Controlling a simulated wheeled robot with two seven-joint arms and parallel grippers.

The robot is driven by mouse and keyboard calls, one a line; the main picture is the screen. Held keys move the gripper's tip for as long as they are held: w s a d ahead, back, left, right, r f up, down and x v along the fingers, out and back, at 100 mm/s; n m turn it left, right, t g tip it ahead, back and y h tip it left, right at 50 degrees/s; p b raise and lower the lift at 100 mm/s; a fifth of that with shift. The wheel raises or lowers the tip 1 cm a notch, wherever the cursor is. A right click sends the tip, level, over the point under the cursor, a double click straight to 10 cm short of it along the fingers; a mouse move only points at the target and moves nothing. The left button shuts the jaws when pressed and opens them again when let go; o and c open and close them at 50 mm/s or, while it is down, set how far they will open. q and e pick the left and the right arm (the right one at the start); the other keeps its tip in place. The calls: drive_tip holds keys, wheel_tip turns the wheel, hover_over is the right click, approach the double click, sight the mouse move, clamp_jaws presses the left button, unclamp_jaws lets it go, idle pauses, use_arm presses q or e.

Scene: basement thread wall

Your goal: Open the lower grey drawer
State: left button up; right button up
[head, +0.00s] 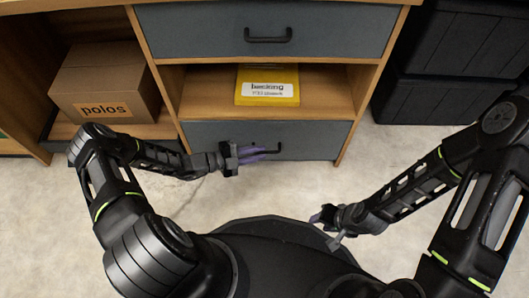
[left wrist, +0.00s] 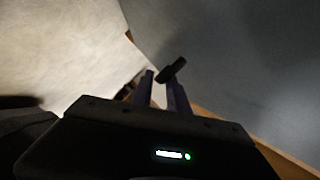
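The lower grey drawer (head: 314,139) is at the bottom of the wooden cabinet, and its front looks flush with the frame. Its dark bar handle (head: 279,148) is partly hidden by my left gripper in the head view. My left gripper (head: 258,153) is at the left part of that handle. In the left wrist view its two purple fingers (left wrist: 159,84) stand apart, with the handle (left wrist: 173,69) at the right fingertip. I cannot tell whether they touch. My right gripper (head: 320,222) is above the floor, away from the drawer; its finger gap is unclear.
An upper grey drawer (head: 330,32) with a handle is above an open shelf holding a yellow box (head: 268,76). A cardboard box (head: 108,78) stands in the left compartment. Black crates (head: 450,100) are stacked at the right. The floor (head: 300,190) before the drawer is clear except for my arms.

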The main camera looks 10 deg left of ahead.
sight(282, 139)
use_arm(q)
drive_tip(key=shift+x, duration=1.35)
clamp_jaws()
idle(0.4)
